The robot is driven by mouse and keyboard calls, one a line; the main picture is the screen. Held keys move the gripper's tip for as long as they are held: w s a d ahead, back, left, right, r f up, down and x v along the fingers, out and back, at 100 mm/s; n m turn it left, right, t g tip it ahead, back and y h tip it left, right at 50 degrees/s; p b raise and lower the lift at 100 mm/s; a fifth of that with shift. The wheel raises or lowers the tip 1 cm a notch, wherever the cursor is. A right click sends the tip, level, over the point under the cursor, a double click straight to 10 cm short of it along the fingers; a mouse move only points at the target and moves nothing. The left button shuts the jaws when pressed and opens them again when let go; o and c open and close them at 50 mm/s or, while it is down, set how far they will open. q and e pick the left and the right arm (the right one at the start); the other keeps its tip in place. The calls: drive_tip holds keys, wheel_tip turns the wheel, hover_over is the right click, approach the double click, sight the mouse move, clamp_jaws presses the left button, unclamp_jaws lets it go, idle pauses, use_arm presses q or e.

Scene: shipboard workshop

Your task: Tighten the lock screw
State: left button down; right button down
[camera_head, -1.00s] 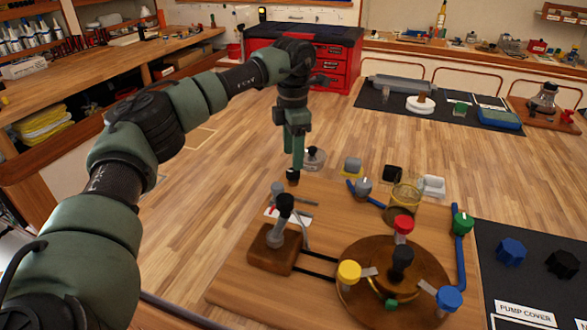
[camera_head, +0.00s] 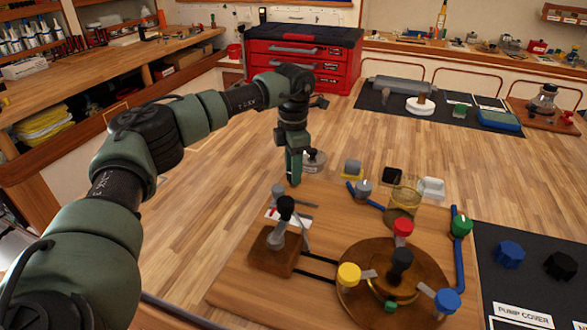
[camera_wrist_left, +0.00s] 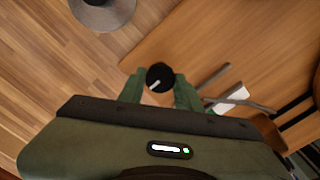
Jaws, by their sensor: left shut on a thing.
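My left gripper (camera_head: 294,172) points straight down at the far left corner of the wooden board (camera_head: 235,280). Its fingers are shut on a small black round knob (camera_wrist_left: 158,70), which fits the lock screw. In the left wrist view the knob sits between the two green fingers (camera_wrist_left: 160,88) and bears a white line on its top. In the head view the fingers hide the knob. My right gripper is in neither view.
Close by are a grey round thing with a black knob (camera_head: 313,160) and a wooden block with a black-knobbed lever (camera_head: 275,250). A round wooden base (camera_head: 350,300) carries red, yellow and blue knobs. A glass cup (camera_head: 403,205) stands behind it.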

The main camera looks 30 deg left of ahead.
use_arm(q)
drive_tip(key=m+p, duration=0.1)
drive_tip(key=m, duration=0.3)
drive_tip(key=shift+r, duration=0.1)
drive_tip(key=m+p, duration=0.1)
drive_tip(key=m, duration=1.6)
drive_tip(key=shift+m, duration=0.4)
drive_tip(key=shift+w, duration=0.1)
drive_tip(key=c, duration=1)
unclamp_jaws()
